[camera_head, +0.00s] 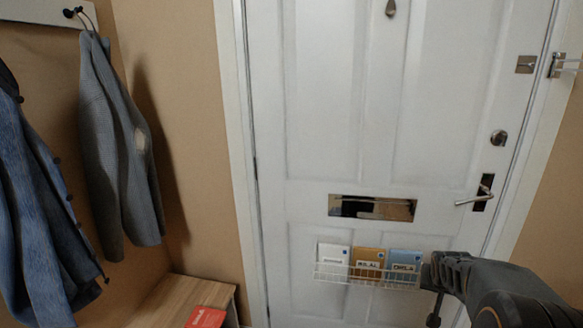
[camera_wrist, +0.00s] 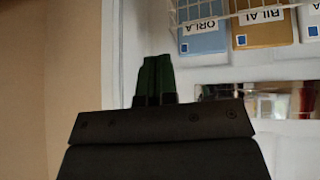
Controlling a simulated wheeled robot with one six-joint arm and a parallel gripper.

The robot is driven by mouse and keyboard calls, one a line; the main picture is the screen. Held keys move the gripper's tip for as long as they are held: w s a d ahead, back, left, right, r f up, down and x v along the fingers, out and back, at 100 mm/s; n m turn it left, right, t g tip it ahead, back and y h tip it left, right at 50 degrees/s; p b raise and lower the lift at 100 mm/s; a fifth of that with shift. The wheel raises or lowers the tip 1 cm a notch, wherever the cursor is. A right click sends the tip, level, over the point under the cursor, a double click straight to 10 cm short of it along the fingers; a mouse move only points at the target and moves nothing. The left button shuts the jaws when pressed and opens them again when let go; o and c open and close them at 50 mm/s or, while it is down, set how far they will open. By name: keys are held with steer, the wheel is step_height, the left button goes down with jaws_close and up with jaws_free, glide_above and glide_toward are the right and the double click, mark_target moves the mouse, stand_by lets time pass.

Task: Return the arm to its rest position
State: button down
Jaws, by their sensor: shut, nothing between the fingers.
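My arm (camera_head: 485,285) reaches in from the lower right in the head view, in front of the lower part of a white door. My gripper (camera_wrist: 154,78) shows in the wrist view as green fingers held together, with nothing between them. The fingers point toward the door area and appear apart from the wire rack. In the head view the fingertips cannot be made out clearly.
A white door (camera_head: 325,110) has a letter slot (camera_head: 372,208), a lever handle (camera_head: 476,196) and a wire rack (camera_head: 335,275) with several labelled packets. A wooden bench (camera_head: 160,298) with a red item (camera_head: 206,317) is lower left. Jackets (camera_head: 115,150) hang at left.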

steer(key=s+a+r+n+g+y+p, duration=0.1)
steer(key=s+a+r+p, duration=0.4)
steer(key=a, duration=0.7)
steer(key=s+a+r+n+g+y+p, duration=0.1)
steer(key=s+a+r+n+y+p, duration=0.2)
steer(key=s+a+r, duration=0.7)
steer(key=s+a+n+p, duration=0.1)
steer(key=s+a+p, duration=0.1)
steer(key=s, duration=0.1)
steer(key=shift+s, duration=0.35)
steer(key=shift+r, duration=0.15)
steer(key=c, duration=1.8)
jaws_free()
